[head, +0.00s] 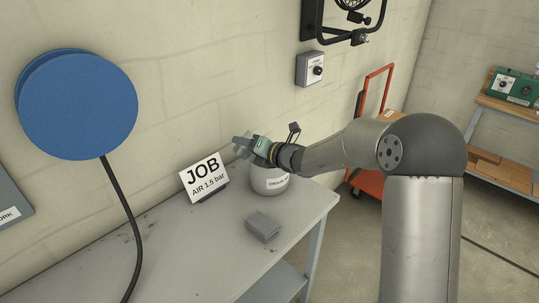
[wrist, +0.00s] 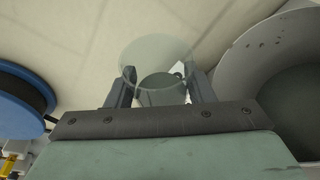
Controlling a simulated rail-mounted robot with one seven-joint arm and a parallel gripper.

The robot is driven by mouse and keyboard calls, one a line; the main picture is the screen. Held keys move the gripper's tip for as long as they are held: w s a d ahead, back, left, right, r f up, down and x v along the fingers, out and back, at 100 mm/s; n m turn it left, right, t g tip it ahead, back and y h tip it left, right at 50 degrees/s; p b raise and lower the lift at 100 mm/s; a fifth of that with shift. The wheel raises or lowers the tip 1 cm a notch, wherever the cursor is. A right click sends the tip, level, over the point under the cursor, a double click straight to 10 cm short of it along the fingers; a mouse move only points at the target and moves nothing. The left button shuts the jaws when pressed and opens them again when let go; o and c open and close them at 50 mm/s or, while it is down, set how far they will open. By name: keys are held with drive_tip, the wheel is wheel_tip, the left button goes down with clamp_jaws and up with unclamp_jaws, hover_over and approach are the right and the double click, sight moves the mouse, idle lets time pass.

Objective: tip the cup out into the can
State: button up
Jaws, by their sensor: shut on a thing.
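The clear cup (wrist: 157,58) sits between the two dark fingers of my gripper (wrist: 160,88) in the wrist view, and the fingers are shut on it. A grey-green shape and a small dark thing show through its wall; I cannot tell whether they are inside. In the wrist view the open-topped can (wrist: 237,75) is close by on the right.
A JOB sign (head: 204,178) stands on the bench (head: 190,262) left of the can, and a small grey block (head: 263,226) lies in front. A blue disc (head: 78,105) with a cable hangs at left. An orange trolley (head: 372,160) stands behind my arm.

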drive_tip(key=shift+w+d+r+m+y+p, duration=0.1)
drive_tip(key=shift+r+m+y+p, duration=0.35)
drive_tip(key=shift+m+p, duration=0.45)
drive_tip(key=shift+d+r+m+y+p, duration=0.1)
drive_tip(key=shift+r+m+y+p, duration=0.3)
drive_tip(key=shift+m+p, duration=0.45)
idle(1.0)
drive_tip(key=shift+w+d+r+m+t+y+p, duration=0.3)
drive_tip(key=shift+w+d+m+t+p, duration=0.3)
drive_tip(key=shift+m+p, duration=0.4)
idle(0.5)
drive_tip(key=shift+d+f+p, duration=0.1)
drive_tip(key=shift+f+p, duration=0.1)
drive_tip(key=shift+p, duration=0.1)
idle(0.4)
